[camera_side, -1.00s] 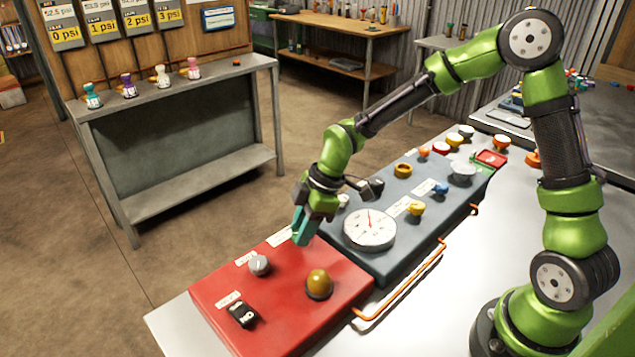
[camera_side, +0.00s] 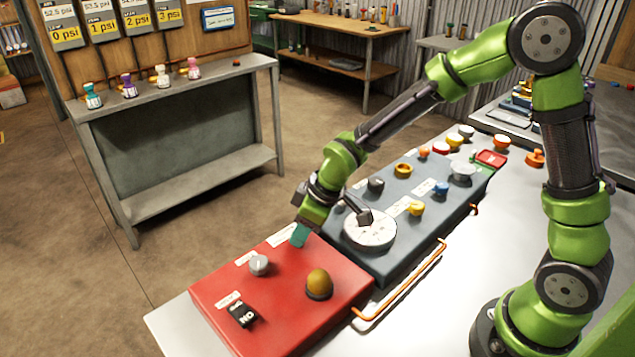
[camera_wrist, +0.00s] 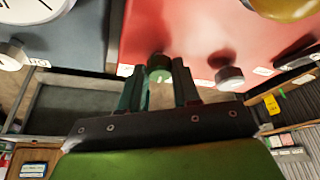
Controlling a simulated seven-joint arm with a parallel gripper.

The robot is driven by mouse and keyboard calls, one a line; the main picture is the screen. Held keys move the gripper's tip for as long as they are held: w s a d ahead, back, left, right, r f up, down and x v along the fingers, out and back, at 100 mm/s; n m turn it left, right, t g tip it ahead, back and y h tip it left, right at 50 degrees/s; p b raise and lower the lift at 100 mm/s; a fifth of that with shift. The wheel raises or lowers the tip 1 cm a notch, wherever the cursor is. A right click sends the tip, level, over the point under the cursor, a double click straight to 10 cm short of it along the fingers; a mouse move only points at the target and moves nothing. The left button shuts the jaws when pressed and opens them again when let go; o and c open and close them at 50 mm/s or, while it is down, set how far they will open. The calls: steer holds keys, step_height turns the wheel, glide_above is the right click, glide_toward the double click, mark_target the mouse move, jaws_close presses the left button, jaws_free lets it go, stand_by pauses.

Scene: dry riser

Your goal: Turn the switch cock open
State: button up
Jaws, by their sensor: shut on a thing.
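My gripper (camera_side: 300,235) is low over the far right corner of the red panel box (camera_side: 225,300), beside a white label.
A blue-grey panel box (camera_side: 395,262) adjoins the red one and carries a round white gauge (camera_side: 369,238) and several coloured knobs. An orange rail (camera_side: 405,282) runs along its near side. A grey bench (camera_side: 180,82) with several small valves stands behind, across open floor.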

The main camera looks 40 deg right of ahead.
steer(key=m, duration=0.2)
steer(key=m+h, duration=0.2)
steer(key=m, duration=0.1)
steer(key=shift+s+a+m+t, duration=0.1)
steer(key=shift+a+m+t, duration=0.2)
steer(key=m+h, duration=0.2)
steer(key=m, duration=0.3)
steer(key=shift+a+m, duration=0.1)
steer(key=shift+m, duration=0.3)
steer(key=o, duration=1.1)
steer(key=shift+c, duration=0.2)
steer(key=shift+r, duration=0.1)
steer(key=w+v, duration=0.1)
steer(key=v, duration=1.5)
steer(key=shift+s+a+r, duration=0.2)
steer(key=shift+a+r, duration=0.1)
steer(key=shift+r, duration=0.15)
